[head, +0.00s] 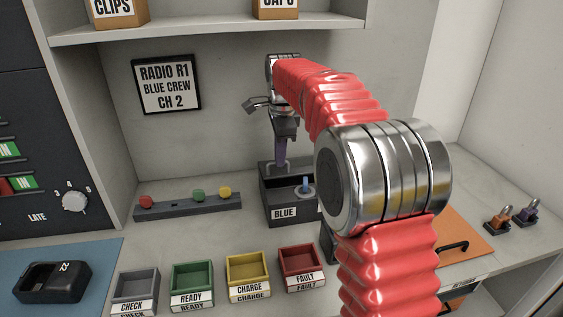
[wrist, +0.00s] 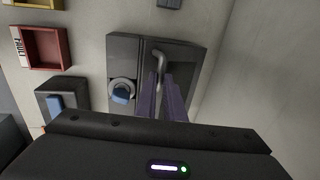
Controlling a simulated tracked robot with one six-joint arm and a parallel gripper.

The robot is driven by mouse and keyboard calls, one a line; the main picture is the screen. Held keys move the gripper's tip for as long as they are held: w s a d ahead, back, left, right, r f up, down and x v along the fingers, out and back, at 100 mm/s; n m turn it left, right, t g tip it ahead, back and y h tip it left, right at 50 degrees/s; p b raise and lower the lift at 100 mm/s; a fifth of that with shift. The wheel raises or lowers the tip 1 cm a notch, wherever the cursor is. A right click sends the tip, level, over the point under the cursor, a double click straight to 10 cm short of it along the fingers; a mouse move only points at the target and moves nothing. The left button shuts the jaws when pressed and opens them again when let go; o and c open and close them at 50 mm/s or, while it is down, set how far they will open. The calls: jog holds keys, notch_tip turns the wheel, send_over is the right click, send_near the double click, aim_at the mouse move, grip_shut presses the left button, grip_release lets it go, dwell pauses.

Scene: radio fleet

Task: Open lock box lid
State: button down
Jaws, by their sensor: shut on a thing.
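The dark grey lock box (head: 282,212), labelled BLUE, stands against the back wall in the head view, partly behind my red arm. A blue key (head: 305,184) sits in a round lock on its top; the key (wrist: 121,95) also shows in the wrist view. The lid (wrist: 186,58) lies beside the lock and looks flat on the box. Its grey bar handle (wrist: 158,57) runs between my fingers. My gripper (head: 281,163) reaches down from above, its purple fingers shut on the handle. The exact contact is partly hidden by the fingers.
Red (head: 301,265), yellow (head: 248,273), green (head: 192,281) and grey (head: 136,287) trays line the front of the counter. A rack (head: 187,207) with coloured knobs stands left of the box. A shelf (head: 210,29) overhangs the back.

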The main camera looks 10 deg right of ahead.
jog(key=shift+w+r, duration=0.55)
jog(key=shift+w, duration=0.3)
jog(key=shift+w+r, duration=0.4)
jog(key=shift+w, duration=0.2)
jog(key=shift+w+r, duration=0.35)
jog(key=shift+w, duration=0.25)
jog(key=c, duration=2)
grip_release()
jog(key=shift+w, duration=0.15)
jog(key=shift+c, duration=0.2)
jog(key=shift+o, duration=1)
jog(key=shift+r, duration=0.1)
jog(key=shift+r, duration=0.1)
